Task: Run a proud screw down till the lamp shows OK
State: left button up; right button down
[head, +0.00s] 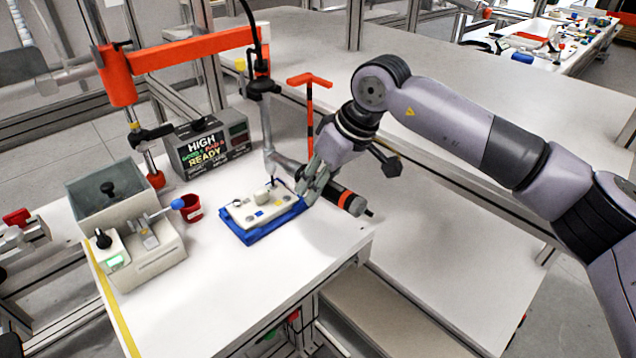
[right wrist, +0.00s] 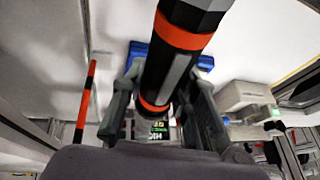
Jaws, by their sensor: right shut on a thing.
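My right gripper (head: 316,182) is shut on a driver (head: 346,200) with a dark and grey body and orange bands. In the right wrist view the driver (right wrist: 181,42) runs between the two fingers (right wrist: 160,108). In the head view it is tilted, its rear end to the lower right, beside a white plate (head: 262,208) in a blue tray (head: 240,236). The driver's tip and the screws are too small or hidden to make out. A box (head: 210,145) at the back reads HIGH and READY. I cannot read an OK on it. My left gripper is out of view.
A screw feeder (head: 140,262) with a small green display stands at the left. A red cup (head: 193,212) is next to it. An orange post arm (head: 190,50) and a grey jointed arm (head: 268,125) reach over the table. The front right tabletop (head: 300,262) is clear.

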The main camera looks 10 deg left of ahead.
jog(key=shift+f, duration=0.25)
